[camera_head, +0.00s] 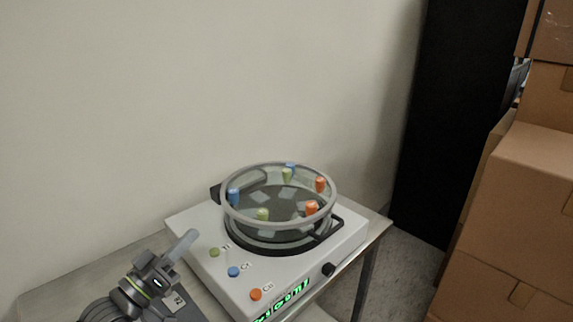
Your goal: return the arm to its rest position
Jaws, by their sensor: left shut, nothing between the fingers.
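My left gripper (178,248) is at the lower left, over the front left part of the table. Its fingers are shut with nothing between them and point up and to the right. It is apart from the white machine (190,225), to the left of its row of coloured buttons. The rest of my left arm runs out of the bottom edge of the view. My right gripper is not in view.
The machine carries a round clear-walled chamber (330,205) with several coloured pegs. It stands on a grey table (60,290) against a pale wall. Brown cardboard boxes (520,230) are stacked at the right. A black panel (445,120) stands behind them.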

